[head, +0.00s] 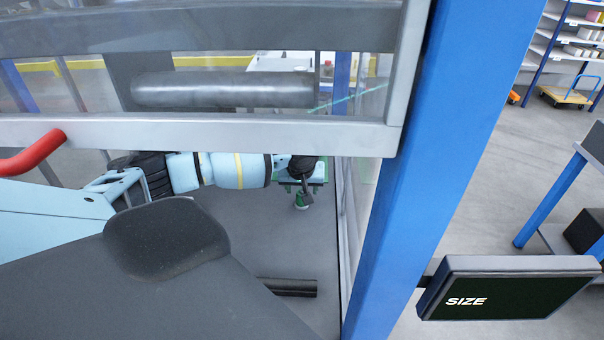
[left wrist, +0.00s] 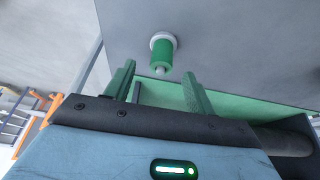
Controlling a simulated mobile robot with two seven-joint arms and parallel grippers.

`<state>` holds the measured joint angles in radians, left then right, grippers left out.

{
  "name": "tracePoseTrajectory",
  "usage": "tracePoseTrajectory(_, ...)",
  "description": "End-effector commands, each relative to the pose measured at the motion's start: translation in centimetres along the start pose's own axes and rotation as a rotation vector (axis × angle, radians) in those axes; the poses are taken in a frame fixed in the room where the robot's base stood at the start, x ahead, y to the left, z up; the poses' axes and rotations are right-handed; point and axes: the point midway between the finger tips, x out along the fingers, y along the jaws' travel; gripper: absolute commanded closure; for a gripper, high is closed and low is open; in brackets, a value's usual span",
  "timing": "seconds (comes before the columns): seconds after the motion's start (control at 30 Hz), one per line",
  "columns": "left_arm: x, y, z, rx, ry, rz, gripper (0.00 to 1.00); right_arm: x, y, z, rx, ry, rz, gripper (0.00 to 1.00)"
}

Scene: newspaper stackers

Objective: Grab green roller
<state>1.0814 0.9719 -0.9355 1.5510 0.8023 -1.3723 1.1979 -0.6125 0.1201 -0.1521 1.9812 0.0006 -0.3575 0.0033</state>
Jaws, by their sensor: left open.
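The green roller (left wrist: 162,54) is a short green cylinder with a white collar at its far end and a pale tip towards me. In the left wrist view it sticks out from a grey surface. My left gripper (left wrist: 159,70) is open with its green fingers on either side, just short of the roller; only its near tip is around the gap. In the head view my left gripper (head: 302,172) reaches inside the machine, and a small green piece (head: 301,200) beside it looks like the roller. My right gripper is out of view.
A grey metal frame with clear panels and a dark bar (head: 220,90) crosses above my left arm. A blue post (head: 430,150) stands to the right, carrying a "SIZE" screen (head: 505,290). A green panel (left wrist: 245,108) lies behind the fingers in the wrist view.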

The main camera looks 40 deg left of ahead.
Motion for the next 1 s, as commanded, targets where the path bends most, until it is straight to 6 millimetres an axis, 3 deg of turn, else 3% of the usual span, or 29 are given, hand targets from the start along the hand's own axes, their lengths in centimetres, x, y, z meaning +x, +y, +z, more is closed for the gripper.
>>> tracePoseTrajectory(0.23,3.6,-0.2,0.4,0.0,-0.003,-0.002,0.45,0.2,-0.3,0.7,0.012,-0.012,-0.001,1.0)
tracePoseTrajectory(0.57,4.1,-0.2,0.3,0.0,0.0,0.0,0.45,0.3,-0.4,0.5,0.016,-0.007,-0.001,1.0)
tracePoseTrajectory(0.93,4.1,-0.2,0.3,0.0,0.0,0.0,0.92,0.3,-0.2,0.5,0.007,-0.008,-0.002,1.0)
tracePoseTrajectory(1.0,4.1,-0.2,0.3,0.0,0.0,0.0,0.94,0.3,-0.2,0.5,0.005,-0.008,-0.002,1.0)
